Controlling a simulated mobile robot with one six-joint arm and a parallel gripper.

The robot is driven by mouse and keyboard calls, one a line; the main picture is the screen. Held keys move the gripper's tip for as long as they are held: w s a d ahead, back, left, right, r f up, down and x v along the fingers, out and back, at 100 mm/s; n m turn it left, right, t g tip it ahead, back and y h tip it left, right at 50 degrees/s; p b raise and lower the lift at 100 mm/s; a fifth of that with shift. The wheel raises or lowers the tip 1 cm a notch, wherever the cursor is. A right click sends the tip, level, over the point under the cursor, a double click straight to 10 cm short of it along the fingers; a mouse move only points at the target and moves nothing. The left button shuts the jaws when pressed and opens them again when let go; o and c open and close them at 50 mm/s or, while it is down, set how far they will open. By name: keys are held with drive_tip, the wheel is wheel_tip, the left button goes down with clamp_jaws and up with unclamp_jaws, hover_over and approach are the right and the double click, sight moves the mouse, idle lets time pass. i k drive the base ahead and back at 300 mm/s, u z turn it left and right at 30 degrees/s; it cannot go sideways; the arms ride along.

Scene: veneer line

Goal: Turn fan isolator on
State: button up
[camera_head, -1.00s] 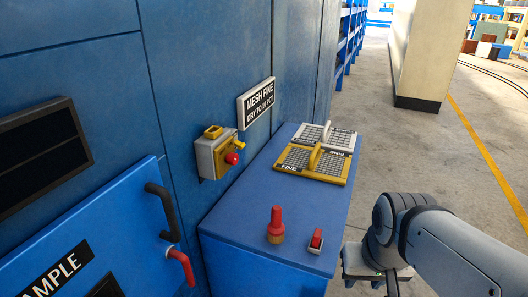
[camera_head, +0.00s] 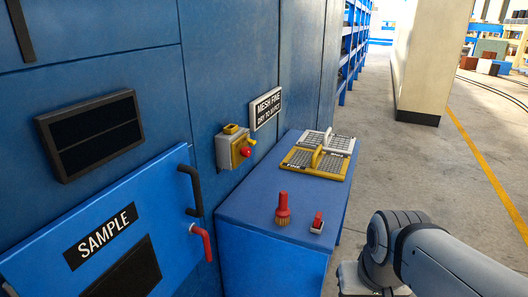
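The likely fan isolator is a grey box with a yellow front (camera_head: 236,150) on the blue wall, with a red knob (camera_head: 246,152) and a yellow lever at its right. No label on it can be read. My arm comes in at the lower right, apart from both. My gripper is not clearly visible; only arm links show, cut off by the bottom edge.
The blue bench (camera_head: 262,203) carries a red-topped knob (camera_head: 283,210), a yellow mesh frame (camera_head: 301,161) and a grey mesh frame (camera_head: 339,144). The SAMPLE door (camera_head: 60,215) has a black handle and red lever. Open floor lies right.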

sight(246, 152)
drive_tip(key=u, duration=0.05)
drive_tip(key=i, duration=0.9)
drive_tip(key=z, duration=0.05)
